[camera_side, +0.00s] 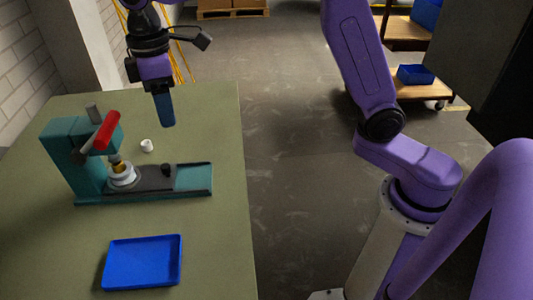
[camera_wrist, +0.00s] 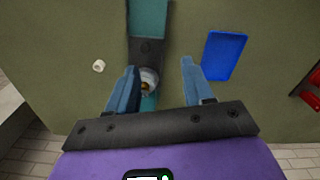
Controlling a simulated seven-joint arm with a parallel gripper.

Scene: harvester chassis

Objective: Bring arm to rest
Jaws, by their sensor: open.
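My gripper (camera_side: 165,110) is above the green table, higher than the teal press, pointing down. In the wrist view my gripper (camera_wrist: 158,85) shows two blue fingers spread apart with nothing held between them. The teal press (camera_side: 88,160) has a red handle (camera_side: 107,130) and a dark slide rail running right. A white round part with a brass-coloured centre (camera_side: 122,175) sits on the press base under its head; it also shows in the wrist view (camera_wrist: 149,80), partly hidden by the left finger.
A small white piece (camera_side: 147,145) stands on the table (camera_side: 215,245) behind the rail. An empty blue tray (camera_side: 142,262) lies at the table front. Red objects (camera_wrist: 311,92) show at the right edge of the wrist view. Shelving (camera_side: 405,90) with blue bins stands across the floor.

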